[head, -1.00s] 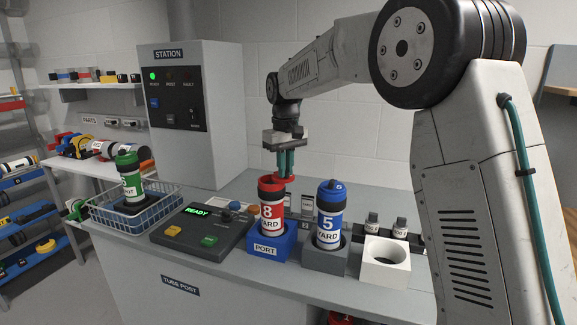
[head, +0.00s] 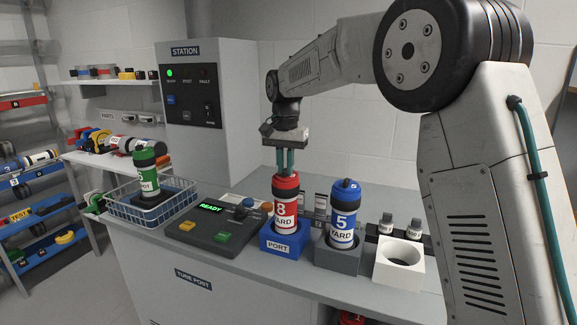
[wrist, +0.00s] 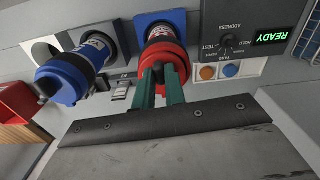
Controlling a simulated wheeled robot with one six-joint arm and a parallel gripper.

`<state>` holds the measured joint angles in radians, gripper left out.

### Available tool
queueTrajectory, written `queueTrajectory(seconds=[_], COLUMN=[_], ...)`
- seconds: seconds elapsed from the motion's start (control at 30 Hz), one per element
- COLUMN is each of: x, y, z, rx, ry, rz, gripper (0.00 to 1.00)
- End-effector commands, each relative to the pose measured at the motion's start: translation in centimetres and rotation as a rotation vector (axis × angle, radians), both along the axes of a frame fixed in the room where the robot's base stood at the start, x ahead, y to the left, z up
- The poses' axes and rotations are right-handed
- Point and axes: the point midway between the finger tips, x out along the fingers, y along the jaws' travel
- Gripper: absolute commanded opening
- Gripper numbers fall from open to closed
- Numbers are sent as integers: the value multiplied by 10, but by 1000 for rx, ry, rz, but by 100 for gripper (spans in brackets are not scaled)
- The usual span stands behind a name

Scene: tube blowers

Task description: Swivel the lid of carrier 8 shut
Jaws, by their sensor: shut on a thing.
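Carrier 8 (head: 284,220) is a red tube with a white label. It stands upright in the blue PORT holder (head: 283,244) on the bench. Its red lid (head: 286,182) now sits over the tube's top, and no open mouth shows. The lid also shows in the wrist view (wrist: 163,53). My gripper (head: 285,170) points down from above with its green fingers closed on the lid. In the wrist view the two fingers (wrist: 160,82) meet the lid's near side, and they hide part of it.
Blue carrier 5 (head: 344,215) stands close on the right in a grey holder (head: 337,257). A white empty holder (head: 399,273) is further right. A control panel (head: 213,229) reading READY and a wire basket (head: 118,207) with a green carrier (head: 147,177) are on the left.

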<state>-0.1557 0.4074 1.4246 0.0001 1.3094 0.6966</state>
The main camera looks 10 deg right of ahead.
Motion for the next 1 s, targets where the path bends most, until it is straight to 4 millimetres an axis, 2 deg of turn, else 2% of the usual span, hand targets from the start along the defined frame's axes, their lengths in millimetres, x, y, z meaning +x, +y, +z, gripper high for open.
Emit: queueTrajectory(seconds=[0.3, 0.77, 0.8, 0.87, 1.0], x=[2, 3, 3, 3, 3], y=[4, 4, 4, 4, 4], z=[0, 0, 0, 0, 0], rx=[0, 0, 0, 0, 0], ry=[0, 0, 0, 0, 0], rz=[-92, -103, -103, -102, -102], gripper=[0, 0, 20, 35, 35])
